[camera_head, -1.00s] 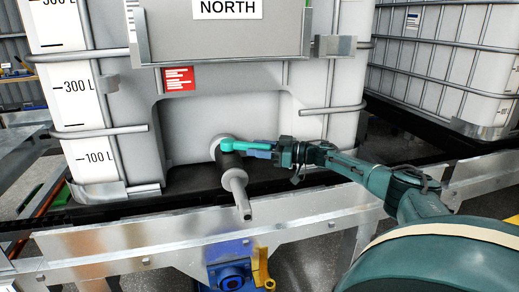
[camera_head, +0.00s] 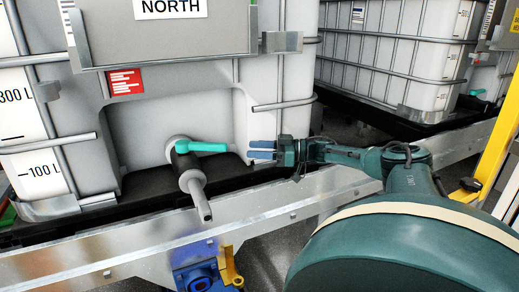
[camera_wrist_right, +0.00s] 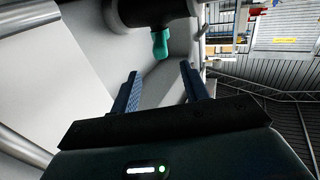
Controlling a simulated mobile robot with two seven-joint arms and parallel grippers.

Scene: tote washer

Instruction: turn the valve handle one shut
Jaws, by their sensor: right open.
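The teal valve handle (camera_head: 205,147) sits on the dark valve body of the white tank marked NORTH. In the head view it points right, crosswise to the grey outlet pipe (camera_head: 199,195), which points toward me. My right gripper (camera_head: 250,150) is to the right of the handle's free end, with a small gap between them. Its two blue fingers are apart and empty. In the right wrist view the handle (camera_wrist_right: 161,43) shows end-on ahead of the open fingers (camera_wrist_right: 160,70), not between them. My left gripper is not in view.
The tank (camera_head: 60,130) rests in a dark tray behind a metal rail (camera_head: 110,250). A blue fitting with a yellow lever (camera_head: 229,266) is below the rail. A second caged tank (camera_head: 400,60) stands at the right, and a yellow post (camera_head: 500,140) at the far right.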

